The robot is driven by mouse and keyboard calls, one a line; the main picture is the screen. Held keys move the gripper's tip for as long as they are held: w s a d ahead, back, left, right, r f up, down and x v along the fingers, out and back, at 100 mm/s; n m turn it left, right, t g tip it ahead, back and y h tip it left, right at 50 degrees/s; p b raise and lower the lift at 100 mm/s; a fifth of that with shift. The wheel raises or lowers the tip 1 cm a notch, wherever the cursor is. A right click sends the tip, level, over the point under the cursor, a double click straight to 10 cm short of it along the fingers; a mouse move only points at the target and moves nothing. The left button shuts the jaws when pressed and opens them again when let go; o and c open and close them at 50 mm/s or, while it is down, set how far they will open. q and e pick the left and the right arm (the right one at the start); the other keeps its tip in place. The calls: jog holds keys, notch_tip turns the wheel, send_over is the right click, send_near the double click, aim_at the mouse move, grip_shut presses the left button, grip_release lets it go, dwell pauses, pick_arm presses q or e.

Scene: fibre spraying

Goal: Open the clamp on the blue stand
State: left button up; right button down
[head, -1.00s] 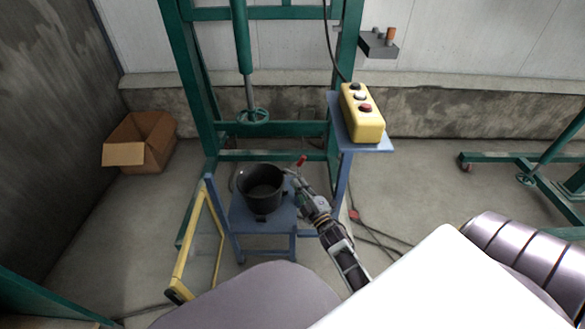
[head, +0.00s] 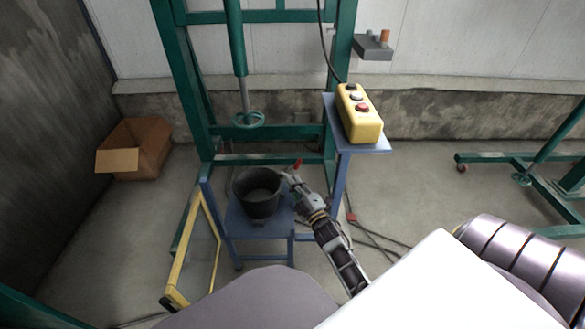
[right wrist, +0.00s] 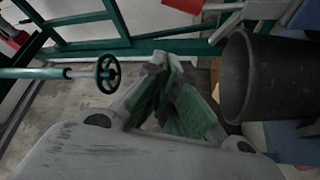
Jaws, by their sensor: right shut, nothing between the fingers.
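The blue stand (head: 234,225) is low and carries a black bucket (head: 257,205). The clamp's red handle (head: 297,164) shows just behind the bucket's right rim; the rest of the clamp is hidden by my gripper. My right gripper (head: 287,173) is shut and empty, its tips at the bucket's right side close to the red handle. I cannot tell whether they touch. In the right wrist view the gripper (right wrist: 163,64) has its tips together, with the bucket (right wrist: 275,80) close on the right and a red piece (right wrist: 184,5) at the top edge. My left gripper is out of view.
A yellow button box (head: 359,115) stands on a blue shelf right of the stand. A green frame (head: 180,80) with a handwheel (head: 248,120) rises behind. A yellow-edged panel (head: 190,255) leans at left. A cardboard box (head: 135,150) and floor cables lie around.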

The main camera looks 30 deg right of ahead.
aim_at(300, 162)
pick_arm(q)
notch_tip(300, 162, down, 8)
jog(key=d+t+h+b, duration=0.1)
jog(key=b, duration=0.2)
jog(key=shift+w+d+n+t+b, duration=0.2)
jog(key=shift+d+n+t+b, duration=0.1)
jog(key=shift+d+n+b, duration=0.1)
pick_arm(e)
jog(key=w+d, duration=0.4)
jog(key=w, duration=0.3)
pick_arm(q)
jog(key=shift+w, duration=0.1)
pick_arm(e)
jog(key=shift+s+d+m, duration=0.15)
jog(key=shift+d+m, duration=0.05)
jog(key=shift+m, duration=0.1)
